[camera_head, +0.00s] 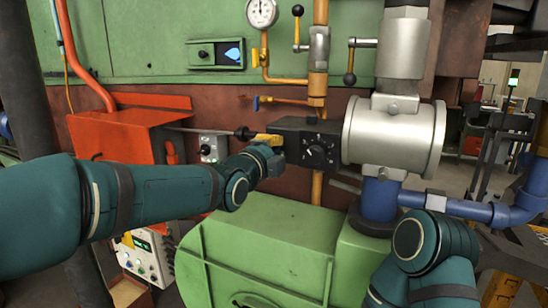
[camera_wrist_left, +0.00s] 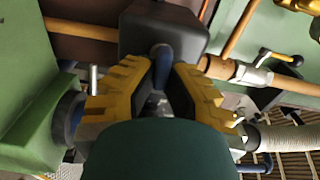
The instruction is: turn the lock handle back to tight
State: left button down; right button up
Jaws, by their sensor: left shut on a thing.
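My left gripper (camera_head: 272,140) is at the left side of a dark box with a round dial (camera_head: 318,150). The handle stands in front of the dark box (camera_wrist_left: 165,28). Its lower part is hidden between the fingers, and I cannot tell how far it is turned. In the head view the fingers and wrist hide the handle. My right arm shows at the lower right, but its gripper does not.
A grey metal cylinder (camera_head: 395,135) with blue pipe (camera_head: 470,207) stands right of the box. A green housing (camera_head: 260,250) lies below, an orange-red cabinet (camera_head: 115,135) left. A dark-gripped rod (camera_head: 215,131) and yellow pipes are close to my left gripper.

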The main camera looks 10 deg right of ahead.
pick_arm(q)
jog(key=shift+m, duration=0.4)
jog(key=c, duration=1)
grip_release()
jog(key=v, duration=1.2)
